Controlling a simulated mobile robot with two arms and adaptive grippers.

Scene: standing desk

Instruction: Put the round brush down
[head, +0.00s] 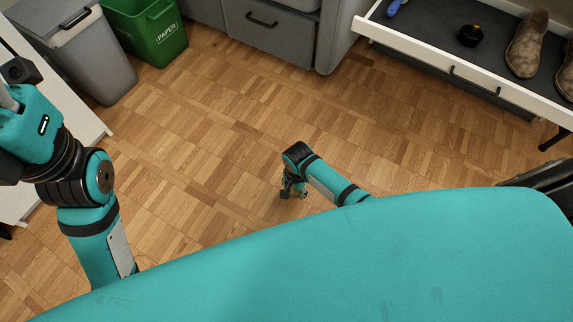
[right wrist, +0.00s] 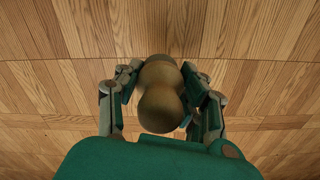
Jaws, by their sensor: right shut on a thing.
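My right gripper (head: 293,190) hangs low above the wood floor near the middle of the head view. In the right wrist view, its two fingers (right wrist: 160,95) are shut on the round brush (right wrist: 160,95), of which a rounded tan wooden handle shows between them. The brush's lower part is hidden, and I cannot tell whether it touches the floor. In the head view the brush is too small to make out. My left arm comes in at the left, but its gripper is out of view.
An open white drawer (head: 465,75) at the upper right holds brown shoes (head: 526,43), a black round object (head: 470,36) and a blue item (head: 394,8). A green paper bin (head: 158,38) and a grey bin (head: 85,55) stand upper left. The parquet floor (head: 215,130) between is clear.

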